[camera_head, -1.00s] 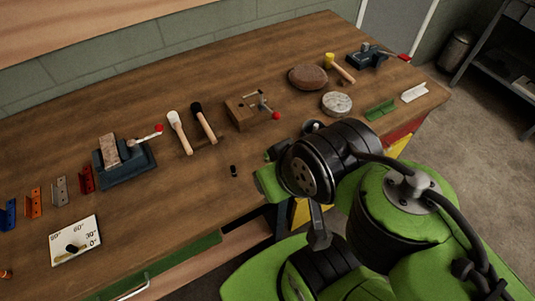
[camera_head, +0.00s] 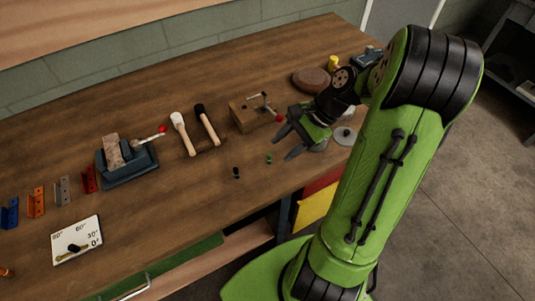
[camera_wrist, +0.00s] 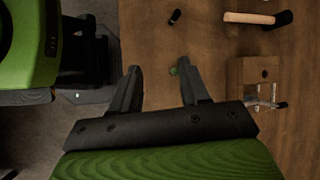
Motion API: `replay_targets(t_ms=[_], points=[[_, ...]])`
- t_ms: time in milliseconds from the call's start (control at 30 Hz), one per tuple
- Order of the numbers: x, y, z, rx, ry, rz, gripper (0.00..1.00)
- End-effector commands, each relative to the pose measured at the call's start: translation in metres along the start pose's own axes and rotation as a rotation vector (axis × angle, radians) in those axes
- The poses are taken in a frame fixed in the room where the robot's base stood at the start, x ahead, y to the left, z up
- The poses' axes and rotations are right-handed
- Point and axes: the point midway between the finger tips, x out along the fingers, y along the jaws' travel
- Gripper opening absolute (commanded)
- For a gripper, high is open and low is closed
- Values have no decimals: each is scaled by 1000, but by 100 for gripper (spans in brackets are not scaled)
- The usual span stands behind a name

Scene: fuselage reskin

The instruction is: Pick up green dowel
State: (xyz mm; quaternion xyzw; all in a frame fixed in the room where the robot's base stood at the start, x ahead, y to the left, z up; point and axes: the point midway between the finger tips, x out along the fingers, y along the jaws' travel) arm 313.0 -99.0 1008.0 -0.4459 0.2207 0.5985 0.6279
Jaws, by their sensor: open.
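The green dowel (camera_head: 269,158) is a small green peg on the wooden table, near its front edge in the head view. In the wrist view the green dowel (camera_wrist: 173,71) shows just beside the tip of the right-hand finger, partly hidden by it. My gripper (camera_head: 285,145) is open and empty, to the right of the dowel in the head view, with its fingers pointing left toward it. In the wrist view my gripper (camera_wrist: 158,66) has its two dark fingers spread wide. I cannot tell its exact height above the table.
A small black peg (camera_head: 236,172) stands left of the dowel. A wooden block with a red-knobbed clamp (camera_head: 243,115) lies behind my gripper. Two mallets (camera_head: 207,125) and a blue vise (camera_head: 127,165) are farther left. A round grey disc (camera_head: 345,136) is to the right.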

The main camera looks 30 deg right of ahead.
Motion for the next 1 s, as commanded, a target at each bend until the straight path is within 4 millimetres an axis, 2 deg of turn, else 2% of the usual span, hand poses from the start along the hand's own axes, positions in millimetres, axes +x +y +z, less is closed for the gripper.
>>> replay_targets(t_ms=[33, 100, 200, 333, 467, 800, 1000], points=[[2, 7, -25, 149, -83, -63, 46], [2, 15, -52, 331, -197, -154, 46], [-2, 28, -80, 534, -345, -271, 46], [-6, 40, -99, 671, -460, -360, 46], [2, 37, -98, 696, -487, -372, 46], [70, -1, -74, 695, -484, -367, 46], [90, -13, -66, 694, -482, -369, 46]])
